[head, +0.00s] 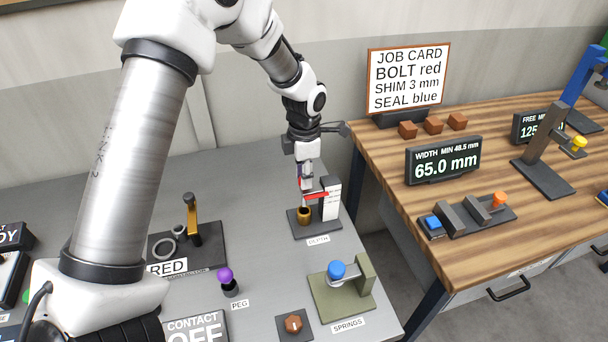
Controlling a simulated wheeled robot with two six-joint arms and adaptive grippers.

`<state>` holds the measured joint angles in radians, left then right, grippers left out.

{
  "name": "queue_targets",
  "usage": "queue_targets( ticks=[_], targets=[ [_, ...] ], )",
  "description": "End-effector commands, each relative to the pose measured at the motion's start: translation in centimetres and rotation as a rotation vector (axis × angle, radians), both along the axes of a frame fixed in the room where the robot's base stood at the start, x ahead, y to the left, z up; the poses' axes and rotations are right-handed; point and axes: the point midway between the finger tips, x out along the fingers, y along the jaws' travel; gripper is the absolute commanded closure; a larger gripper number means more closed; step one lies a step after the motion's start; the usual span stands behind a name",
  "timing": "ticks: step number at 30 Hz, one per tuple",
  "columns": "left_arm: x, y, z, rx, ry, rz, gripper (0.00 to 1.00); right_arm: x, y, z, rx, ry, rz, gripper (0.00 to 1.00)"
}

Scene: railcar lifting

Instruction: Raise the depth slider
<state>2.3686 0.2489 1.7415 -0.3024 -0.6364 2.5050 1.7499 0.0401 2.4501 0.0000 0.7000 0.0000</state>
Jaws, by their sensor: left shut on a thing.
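The depth gauge stands near the back right of the grey table, behind its "DEPTH" label (318,240). It has a dark base (318,228), an upright white scale (331,199), a red slider (316,195) and a brass cup (304,215). My left gripper (306,188) points down from above and is shut on the red slider, at the slider's left part. The fingertips are small in the head view and partly overlap the slider. My right gripper is not in view.
A purple-topped peg (226,276), a springs fixture with a blue knob (337,270) and a hex bolt block (293,323) stand in front. A ring fixture (192,236) is to the left. The wooden table (520,260) to the right holds gauges and a job card (408,78).

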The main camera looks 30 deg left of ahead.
Motion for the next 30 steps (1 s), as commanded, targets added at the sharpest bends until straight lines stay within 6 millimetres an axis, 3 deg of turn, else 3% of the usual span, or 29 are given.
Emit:
queue_targets(
  ticks=[2, 3, 5, 17, 30],
  targets=[
    [0.1, 0.0, 0.1, 0.000, -0.004, 0.001, 1.00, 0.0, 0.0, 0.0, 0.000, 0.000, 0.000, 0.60],
    [0.1, 0.0, 0.1, 0.000, -0.004, 0.001, 0.60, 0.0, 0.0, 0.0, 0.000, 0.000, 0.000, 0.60],
    [0.1, 0.0, 0.1, 0.000, -0.004, 0.001, 0.45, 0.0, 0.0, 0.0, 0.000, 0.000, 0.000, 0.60],
    [0.2, 0.0, 1.0, 0.000, -0.006, 0.001, 0.45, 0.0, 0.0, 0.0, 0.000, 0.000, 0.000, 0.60],
    [0.2, 0.0, 10.9, 0.001, -0.007, 0.000, 0.45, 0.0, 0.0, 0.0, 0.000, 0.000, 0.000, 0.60]
  ],
)
